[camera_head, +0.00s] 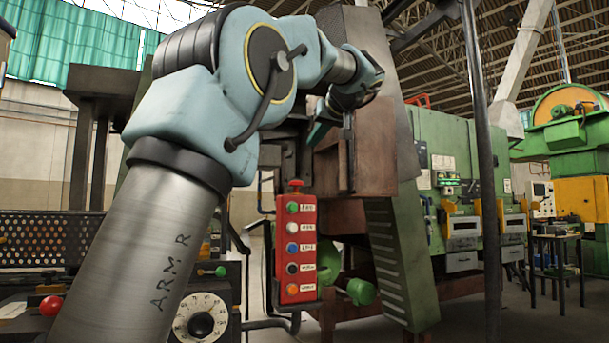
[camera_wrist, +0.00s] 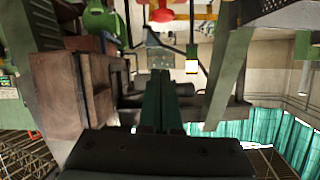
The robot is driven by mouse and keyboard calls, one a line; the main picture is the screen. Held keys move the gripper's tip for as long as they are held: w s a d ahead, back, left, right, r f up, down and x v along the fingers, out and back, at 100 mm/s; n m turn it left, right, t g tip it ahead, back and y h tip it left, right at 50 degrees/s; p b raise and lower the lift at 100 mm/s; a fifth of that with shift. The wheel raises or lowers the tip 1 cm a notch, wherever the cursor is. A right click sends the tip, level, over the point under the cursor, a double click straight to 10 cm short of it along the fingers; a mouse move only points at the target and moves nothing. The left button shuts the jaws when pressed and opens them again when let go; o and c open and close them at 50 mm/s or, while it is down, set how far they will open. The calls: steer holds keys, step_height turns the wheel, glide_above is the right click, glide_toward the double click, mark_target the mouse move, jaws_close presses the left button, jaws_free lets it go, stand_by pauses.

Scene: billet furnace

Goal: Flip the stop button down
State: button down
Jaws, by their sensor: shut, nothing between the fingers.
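A red control box (camera_head: 308,220) hangs in the middle of the head view. It has a column of labelled buttons: green, white, blue, dark and orange. A red knob (camera_head: 295,184) stands on top of the box; it looks like the stop button, but its label cannot be read. My gripper (camera_head: 318,132) is above the box, apart from it, with its greenish fingers shut and empty. In the wrist view my gripper's fingers (camera_wrist: 160,76) lie close together. A red part (camera_wrist: 190,16) shows at that view's top edge; I cannot tell which part it is.
A dark rusty block (camera_head: 375,150) stands right of my gripper, close to it. A green handle (camera_head: 361,291) sticks out right of the box's lower end. A black panel with a dial (camera_head: 201,317) is at lower left. A dark pole (camera_head: 483,170) stands further right.

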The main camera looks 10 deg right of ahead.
steer(key=p, duration=0.2)
glide_above(296, 187)
steer(key=s+d, duration=0.1)
step_height(296, 187, down, 6)
steer(key=shift+s+f, duration=0.1)
steer(key=shift+f, duration=0.15)
steer(key=shift+a+f, duration=0.1)
steer(key=shift+f, duration=0.5)
